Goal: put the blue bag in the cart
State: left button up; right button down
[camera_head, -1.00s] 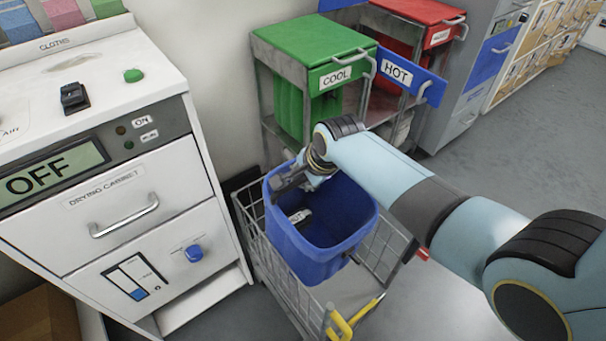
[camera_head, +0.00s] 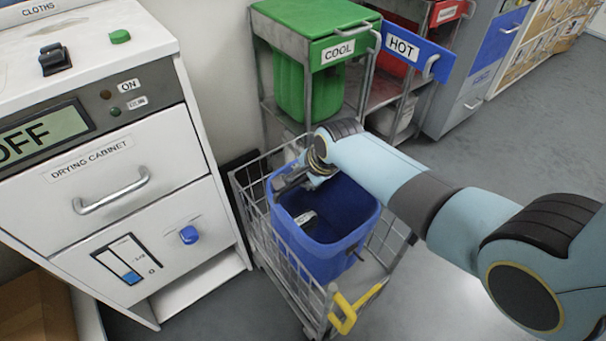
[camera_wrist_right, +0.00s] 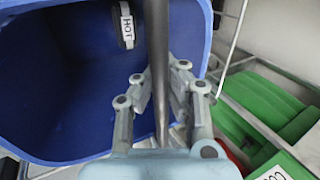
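The blue bag (camera_head: 335,256) is an open, upright, bin-shaped tub at the wire cart (camera_head: 288,287). Its lower part sits within the cart's outline in the head view; whether it touches the cart floor is hidden. My right gripper (camera_head: 292,180) is at the bag's back left rim. In the wrist view the right gripper (camera_wrist_right: 160,100) has its fingers close on both sides of a dark bar (camera_wrist_right: 158,60) that crosses the bag's opening (camera_wrist_right: 70,75). A dark piece with a white HOT label (camera_wrist_right: 126,25) shows on the bag's inner wall. My left gripper is out of view.
A white drying cabinet (camera_head: 110,180) stands close left of the cart. Behind the cart are a green COOL bin (camera_head: 315,30) and a blue HOT panel (camera_head: 405,50). The cart has a yellow handle (camera_head: 345,315) at its front. Open floor (camera_head: 500,130) lies to the right.

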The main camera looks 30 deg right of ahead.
jog(key=shift+w+r, duration=0.1)
jog(key=c, duration=1.4)
grip_release()
jog(key=v, duration=1.2)
